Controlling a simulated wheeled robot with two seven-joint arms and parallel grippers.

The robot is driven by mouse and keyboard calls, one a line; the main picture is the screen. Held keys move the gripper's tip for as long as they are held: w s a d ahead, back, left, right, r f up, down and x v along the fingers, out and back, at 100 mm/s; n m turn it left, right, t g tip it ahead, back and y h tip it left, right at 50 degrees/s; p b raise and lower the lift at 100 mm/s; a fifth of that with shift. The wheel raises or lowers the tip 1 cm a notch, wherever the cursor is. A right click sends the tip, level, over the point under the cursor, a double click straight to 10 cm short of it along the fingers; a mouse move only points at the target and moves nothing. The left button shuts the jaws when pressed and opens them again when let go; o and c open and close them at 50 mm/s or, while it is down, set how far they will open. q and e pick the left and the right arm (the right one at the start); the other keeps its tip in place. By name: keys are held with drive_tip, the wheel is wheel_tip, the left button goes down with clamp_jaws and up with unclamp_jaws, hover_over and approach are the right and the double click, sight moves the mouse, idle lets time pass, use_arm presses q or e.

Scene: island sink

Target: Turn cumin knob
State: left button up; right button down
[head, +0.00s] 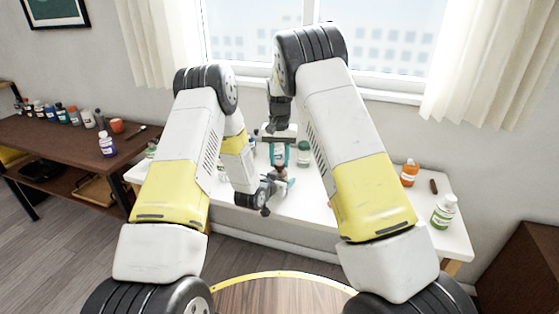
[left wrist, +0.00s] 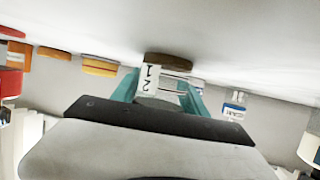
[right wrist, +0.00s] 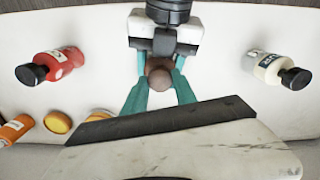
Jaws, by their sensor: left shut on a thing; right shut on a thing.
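A small jar-like item with a white label (left wrist: 150,82) and a brown round top (right wrist: 158,76) is between my two grippers; I cannot read the name on it. My right gripper (right wrist: 158,82), seen from above, has its teal fingers closed on the two sides of the brown top. My left gripper (left wrist: 160,92) has its teal fingers closed on the labelled body. In the head view the right gripper (head: 278,157) points down over the white table, and the left gripper (head: 276,180) is just below it. The item is mostly hidden there by the grippers.
A red bottle (right wrist: 62,62) and a white bottle (right wrist: 268,66) flank the grippers. A brown side table (head: 75,150) carries several bottles.

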sight(280, 163)
drive_tip(key=m, duration=0.2)
drive_tip(key=shift+m, duration=0.4)
drive_tip(key=c, duration=1)
unclamp_jaws()
drive_tip(key=shift+o, duration=0.2)
wheel_tip(280, 163, up, 12)
